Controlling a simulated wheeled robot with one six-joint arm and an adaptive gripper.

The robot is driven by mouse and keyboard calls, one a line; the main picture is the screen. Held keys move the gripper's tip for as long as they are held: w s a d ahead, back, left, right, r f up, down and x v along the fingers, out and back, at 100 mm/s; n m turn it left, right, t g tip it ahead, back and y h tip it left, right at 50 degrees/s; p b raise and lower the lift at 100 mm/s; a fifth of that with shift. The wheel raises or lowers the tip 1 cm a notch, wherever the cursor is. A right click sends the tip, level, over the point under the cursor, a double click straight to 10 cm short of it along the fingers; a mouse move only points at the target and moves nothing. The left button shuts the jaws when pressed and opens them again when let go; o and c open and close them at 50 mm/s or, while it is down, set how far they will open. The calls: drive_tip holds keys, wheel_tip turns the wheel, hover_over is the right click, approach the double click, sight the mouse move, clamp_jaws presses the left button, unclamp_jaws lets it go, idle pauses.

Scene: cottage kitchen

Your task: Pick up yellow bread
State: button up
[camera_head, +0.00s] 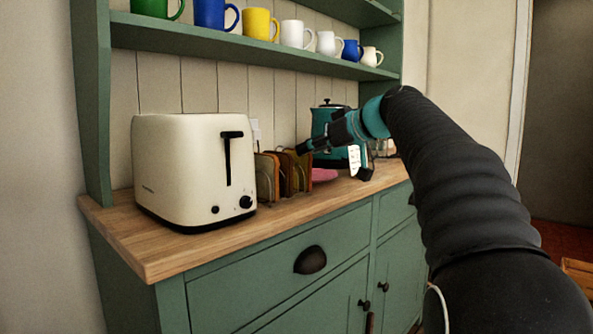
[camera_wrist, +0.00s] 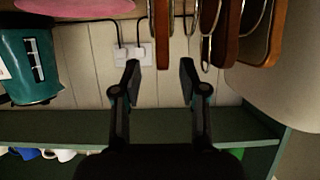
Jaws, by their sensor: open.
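Several bread slices (camera_head: 267,177) stand upright in a wire rack on the wooden counter, right of the toaster. They look brown to yellowish-brown in this light, and I cannot tell surely which one is the yellow bread. In the wrist view, which is upside down, slices (camera_wrist: 225,35) show along the top edge between wire loops. My gripper (camera_head: 303,147) is at the upper right of the rack in the head view. One narrow slice (camera_wrist: 161,20) shows just beyond the gap between the fingertips.
A cream toaster (camera_head: 185,170) stands left of the rack. A teal kettle (camera_head: 328,122) and a pink plate (camera_head: 324,174) are on the right, partly behind my gripper. A green shelf (camera_head: 230,47) with several mugs hangs above. The counter's front edge (camera_head: 165,252) is clear.

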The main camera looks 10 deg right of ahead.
drive_tip(key=x, duration=0.5)
drive_tip(key=shift+a+r, duration=0.2)
drive_tip(key=c, duration=0.8)
